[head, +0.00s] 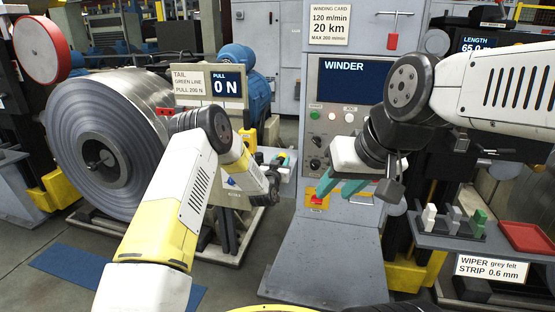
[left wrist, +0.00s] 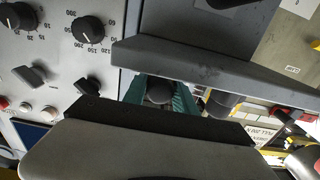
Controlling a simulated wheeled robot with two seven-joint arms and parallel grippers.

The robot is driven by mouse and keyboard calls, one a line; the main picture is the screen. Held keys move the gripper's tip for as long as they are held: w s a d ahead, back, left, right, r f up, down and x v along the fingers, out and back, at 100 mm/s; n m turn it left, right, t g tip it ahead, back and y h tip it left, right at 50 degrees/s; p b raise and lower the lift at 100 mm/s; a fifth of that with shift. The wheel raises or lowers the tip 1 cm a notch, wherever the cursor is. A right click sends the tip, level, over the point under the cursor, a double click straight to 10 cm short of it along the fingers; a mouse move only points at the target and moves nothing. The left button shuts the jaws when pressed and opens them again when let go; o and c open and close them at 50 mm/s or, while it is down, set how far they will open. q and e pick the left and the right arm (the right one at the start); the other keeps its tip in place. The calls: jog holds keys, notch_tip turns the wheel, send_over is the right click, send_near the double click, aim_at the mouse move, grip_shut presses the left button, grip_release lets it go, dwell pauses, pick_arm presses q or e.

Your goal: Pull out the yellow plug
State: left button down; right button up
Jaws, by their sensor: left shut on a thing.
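My left gripper (head: 280,160) is at the side of the winder console, by a small grey ledge (head: 282,153). In the left wrist view its teal fingers (left wrist: 160,95) are closed around a dark, round-ended thing (left wrist: 159,91). Most of that thing is hidden by the fingers and the wrist, and I cannot tell whether it is the yellow plug. No yellow plug shows clearly in either view. My right gripper (head: 339,188) is open and empty in front of the console, its teal fingers apart and pointing down-left.
The winder console (head: 340,125) has knobs and a red button on a yellow plate (head: 317,199). A steel coil (head: 105,145) stands at left. A tail sign (head: 189,82) and pull display (head: 227,84) stand behind my left arm. A tray with small blocks (head: 450,240) and a red tray (head: 526,237) are at right.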

pick_arm(q)
jog(key=shift+f, duration=0.25)
jog(key=shift+f, duration=0.35)
jog(key=shift+f, duration=0.1)
jog(key=c, duration=0.9)
grip_release()
jog(key=shift+s, duration=0.1)
